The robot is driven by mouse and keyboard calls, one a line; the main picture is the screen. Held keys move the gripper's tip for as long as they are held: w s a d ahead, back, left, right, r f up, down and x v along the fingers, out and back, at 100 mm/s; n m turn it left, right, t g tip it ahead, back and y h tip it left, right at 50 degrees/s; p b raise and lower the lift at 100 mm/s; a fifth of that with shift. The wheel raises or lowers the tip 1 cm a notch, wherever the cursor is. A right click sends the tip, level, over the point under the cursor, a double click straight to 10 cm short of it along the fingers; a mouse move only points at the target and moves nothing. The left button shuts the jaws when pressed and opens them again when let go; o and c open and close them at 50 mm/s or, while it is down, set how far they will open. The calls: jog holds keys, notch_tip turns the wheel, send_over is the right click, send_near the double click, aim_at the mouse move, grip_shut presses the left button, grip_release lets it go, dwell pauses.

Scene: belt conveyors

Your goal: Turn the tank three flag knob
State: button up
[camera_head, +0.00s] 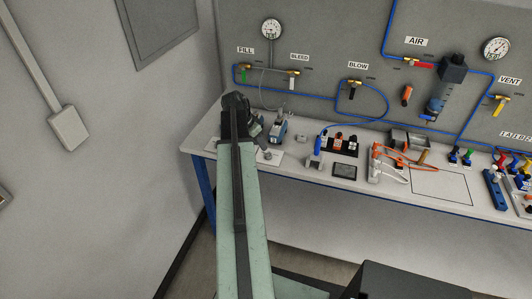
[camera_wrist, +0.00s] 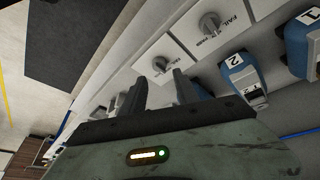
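In the wrist view, my gripper (camera_wrist: 159,77) has its two dark fingers apart, with nothing between them that I can see. A grey flag knob (camera_wrist: 160,63) on a white plate shows just beyond the gap between the fingertips. Whether the fingers touch it cannot be told. Another flag knob (camera_wrist: 210,24) sits on a plate marked FAIL, farther up. Blue tanks numbered 2 (camera_wrist: 243,78) and 1 (camera_wrist: 300,45) stand to the right. A blue part (camera_wrist: 200,92) behind the right finger is mostly hidden, its number unseen. In the head view, my arm covers much of this bench end.
The white bench (camera_head: 330,180) carries a blue-and-grey device (camera_head: 278,128), a dark square pad (camera_head: 344,171) and orange-handled tools (camera_head: 378,160). Behind it, a grey panel (camera_head: 330,50) holds gauges, valves and blue hoses. The floor left of the bench is clear.

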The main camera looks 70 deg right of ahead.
aim_at(267, 154)
jog(key=shift+s+d+f+b, duration=0.2)
jog(key=shift+s+f+b, duration=0.05)
jog(key=shift+f+b, duration=0.25)
jog(key=b+x, duration=0.6)
jog(key=x, duration=0.1)
jog(key=shift+r, duration=0.1)
grip_shut()
